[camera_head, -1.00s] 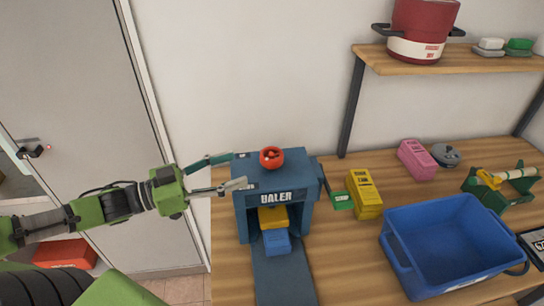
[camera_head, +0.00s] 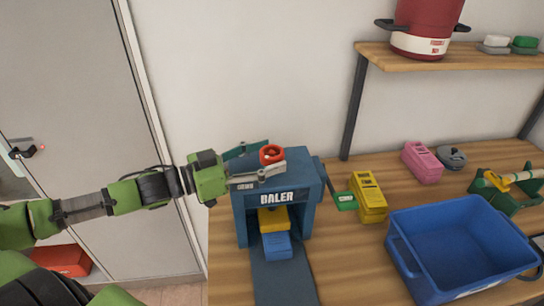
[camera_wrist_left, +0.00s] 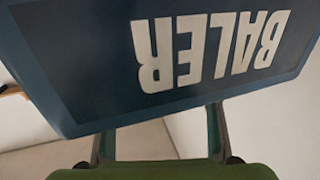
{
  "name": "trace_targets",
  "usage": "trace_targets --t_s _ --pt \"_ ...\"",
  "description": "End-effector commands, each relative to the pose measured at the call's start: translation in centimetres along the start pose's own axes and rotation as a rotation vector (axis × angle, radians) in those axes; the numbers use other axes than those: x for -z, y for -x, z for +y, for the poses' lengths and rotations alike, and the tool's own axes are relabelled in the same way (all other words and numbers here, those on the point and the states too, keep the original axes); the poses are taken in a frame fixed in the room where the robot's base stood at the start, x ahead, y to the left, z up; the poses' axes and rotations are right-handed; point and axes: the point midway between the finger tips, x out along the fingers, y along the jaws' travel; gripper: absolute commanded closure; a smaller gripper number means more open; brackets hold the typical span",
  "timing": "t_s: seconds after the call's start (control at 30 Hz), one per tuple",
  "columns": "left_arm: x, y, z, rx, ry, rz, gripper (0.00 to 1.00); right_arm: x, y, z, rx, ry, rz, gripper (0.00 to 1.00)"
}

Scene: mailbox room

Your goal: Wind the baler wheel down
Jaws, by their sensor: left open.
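The blue baler (camera_head: 318,185) stands on the wooden table, its white BALER label facing forward. Its red wheel (camera_head: 271,154) sits on top. My left gripper (camera_head: 275,159) is open at the top of the baler, with one finger behind the wheel and one in front of it. I cannot tell whether the fingers touch the wheel. Inside the baler's opening are a yellow block (camera_head: 273,219) and a blue block (camera_head: 277,246). In the left wrist view the baler's label (camera_wrist_left: 210,45) appears upside down and close. My right gripper is not in view.
A green-handled lever (camera_head: 345,201) juts from the baler's right side, near a yellow box (camera_head: 368,197). A blue bin (camera_head: 462,245), a pink box (camera_head: 422,162) and a green stand (camera_head: 505,190) are further right. A shelf (camera_head: 450,57) holds a red pot (camera_head: 420,30).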

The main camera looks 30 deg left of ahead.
Motion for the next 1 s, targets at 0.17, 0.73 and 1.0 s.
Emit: trace_targets --t_s 0.17,0.73,1.0 --pt "0.1 -1.0 0.0 0.0 0.0 0.003 0.44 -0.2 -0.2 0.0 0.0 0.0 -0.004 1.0" --pt "0.0 -1.6 0.0 -0.001 0.0 0.0 0.54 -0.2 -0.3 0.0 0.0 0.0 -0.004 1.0" --pt "0.0 -1.6 0.1 -0.003 -0.001 0.0 0.83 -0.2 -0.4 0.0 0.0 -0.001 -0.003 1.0"
